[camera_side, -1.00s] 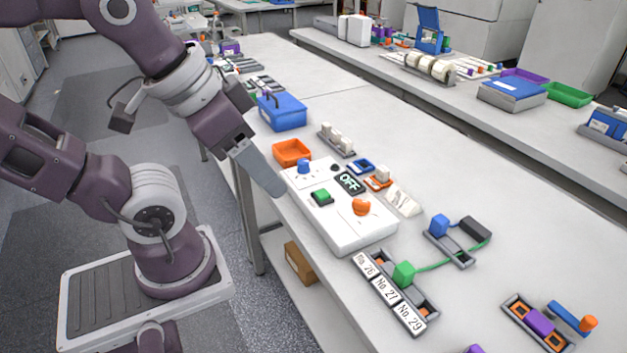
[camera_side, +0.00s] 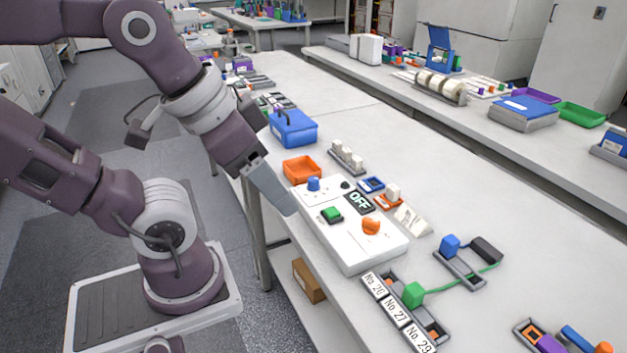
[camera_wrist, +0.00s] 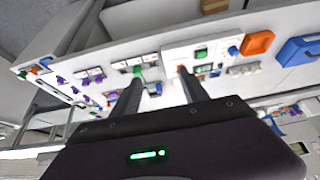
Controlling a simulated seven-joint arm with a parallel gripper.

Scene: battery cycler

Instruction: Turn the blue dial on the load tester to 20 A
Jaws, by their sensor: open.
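The load tester (camera_side: 350,248) is a white box on the bench with a display (camera_side: 360,202) reading "OFF". Its blue dial (camera_side: 313,184) stands at the far left end of the top, over a printed scale too small to read. A green button (camera_side: 331,214) and an orange knob (camera_side: 371,226) are on the same top. My gripper (camera_side: 290,208) hangs at the box's left edge, close to the blue dial but apart from it. In the wrist view my gripper (camera_wrist: 157,82) shows two separated fingers with nothing between them, and the blue dial (camera_wrist: 233,51) lies right of them.
An orange tray (camera_side: 302,168) and a blue case (camera_side: 294,128) stand behind the tester. Small modules, including a white one (camera_side: 392,192), sit along its right side. Labelled slots with a green plug (camera_side: 413,294) are in front.

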